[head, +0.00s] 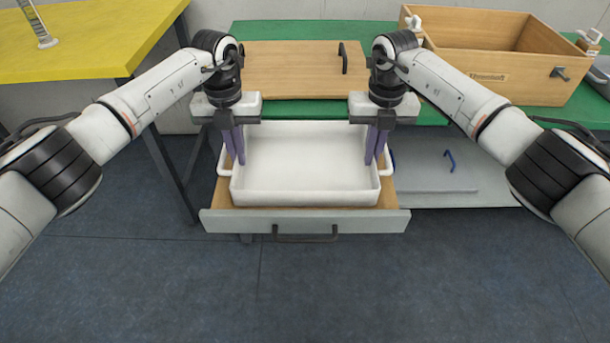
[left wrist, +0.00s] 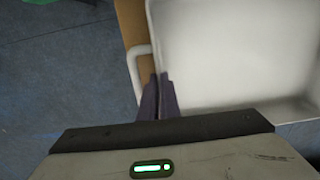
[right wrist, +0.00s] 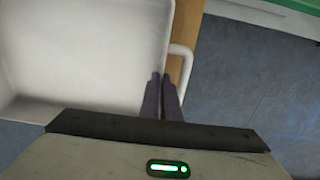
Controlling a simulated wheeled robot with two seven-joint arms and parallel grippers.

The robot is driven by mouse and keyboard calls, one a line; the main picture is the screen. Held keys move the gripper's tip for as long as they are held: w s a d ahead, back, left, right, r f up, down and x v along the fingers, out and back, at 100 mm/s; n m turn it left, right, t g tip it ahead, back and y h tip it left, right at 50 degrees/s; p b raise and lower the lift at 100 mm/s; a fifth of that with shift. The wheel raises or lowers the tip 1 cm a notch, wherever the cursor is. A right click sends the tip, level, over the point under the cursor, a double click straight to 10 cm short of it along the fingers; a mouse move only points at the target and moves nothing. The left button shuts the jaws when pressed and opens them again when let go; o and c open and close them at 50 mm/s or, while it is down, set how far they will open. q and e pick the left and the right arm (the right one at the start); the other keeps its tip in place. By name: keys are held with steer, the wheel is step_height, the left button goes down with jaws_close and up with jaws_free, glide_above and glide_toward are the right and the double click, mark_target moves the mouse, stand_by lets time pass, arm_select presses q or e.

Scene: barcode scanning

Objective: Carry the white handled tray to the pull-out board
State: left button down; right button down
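The white handled tray (head: 305,197) is empty and level, and it sits in or just above the wooden pull-out board (head: 215,194), which has a grey front and a dark handle. My left gripper (head: 236,162) points down at the tray's left end, its purple fingers close together about the end wall, beside the white side handle (left wrist: 133,66). My right gripper (head: 374,162) is placed the same way at the right end, beside the other handle (right wrist: 187,66). Both grippers look shut on the tray's end walls. Whether the tray's underside touches the board is hidden.
A green table (head: 425,112) stands behind, bearing a wooden board with a handle (head: 295,70) and an open wooden box (head: 480,65). A grey lower shelf (head: 450,200) is right of the pull-out board. A yellow table (head: 90,40) is at left. The floor in front is clear.

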arm_select(q)
steer(key=c, duration=2.5)
jaws_free()
steer(key=shift+f, duration=0.4)
arm_select(e)
steer(key=c, duration=2.5)
jaws_free()
steer(key=shift+f, duration=0.4)
arm_select(q)
steer(key=o, duration=0.5)
steer(key=shift+r, duration=0.2)
arm_select(e)
steer(key=o, duration=0.5)
steer(key=shift+r, duration=0.15)
arm_select(q)
step_height(320, 180, up, 12)
arm_select(e)
step_height(320, 180, up, 12)
arm_select(q)
steer(key=shift+s+f, duration=0.1)
arm_select(e)
steer(key=shift+s, duration=0.1)
